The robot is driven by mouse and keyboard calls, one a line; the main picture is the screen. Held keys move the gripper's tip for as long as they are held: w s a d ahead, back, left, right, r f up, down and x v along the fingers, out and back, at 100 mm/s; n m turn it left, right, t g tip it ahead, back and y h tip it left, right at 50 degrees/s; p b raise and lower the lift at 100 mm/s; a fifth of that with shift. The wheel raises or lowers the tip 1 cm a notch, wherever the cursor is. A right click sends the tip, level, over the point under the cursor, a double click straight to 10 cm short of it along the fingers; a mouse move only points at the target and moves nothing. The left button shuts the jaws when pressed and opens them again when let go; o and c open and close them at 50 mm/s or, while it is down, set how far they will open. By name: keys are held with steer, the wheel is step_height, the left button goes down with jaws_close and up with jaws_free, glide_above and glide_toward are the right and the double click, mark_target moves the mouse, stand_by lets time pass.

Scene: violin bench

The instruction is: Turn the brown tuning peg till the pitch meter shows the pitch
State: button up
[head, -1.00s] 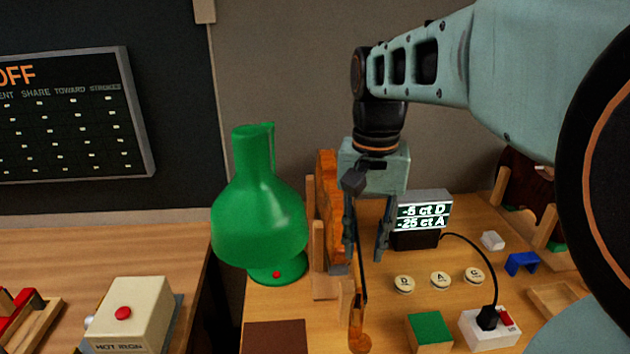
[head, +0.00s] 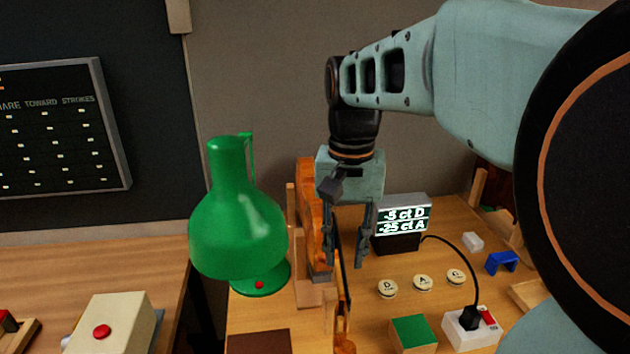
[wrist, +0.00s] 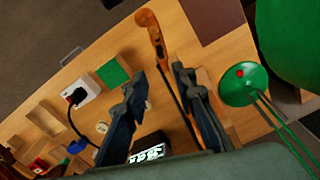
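The violin stands nearly edge-on in the head view, its orange-brown body (head: 307,205) in a wooden stand and its scroll (head: 345,346) toward the front. The wrist view shows the scroll (wrist: 150,27) and the dark neck. The brown tuning peg cannot be clearly picked out in either view. My gripper (head: 346,262) is open above the neck; in the wrist view its fingers (wrist: 160,76) are spread, with the neck showing between them. I cannot tell any contact. The pitch meter (head: 403,219) reads -5 ct D and -25 ct A.
A green lamp or jug-like object (head: 238,225) stands close left of the violin. Round buttons D (head: 387,289), A (head: 422,283) and C (head: 456,277) lie right of it. A green-topped block (head: 413,334) and a white socket box (head: 468,330) with a black cable are in front.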

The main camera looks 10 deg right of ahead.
mark_target(342, 303)
steer(key=shift+f, duration=0.15)
steer(key=f+b, duration=0.1)
steer(key=b, duration=0.2)
steer(key=shift+s+a, duration=0.1)
steer(key=shift+f, duration=0.15)
step_height(342, 303, down, 10)
steer(key=shift+f+b, duration=0.25)
steer(key=shift+b, duration=0.2)
steer(key=shift+c, duration=0.5)
jaws_close()
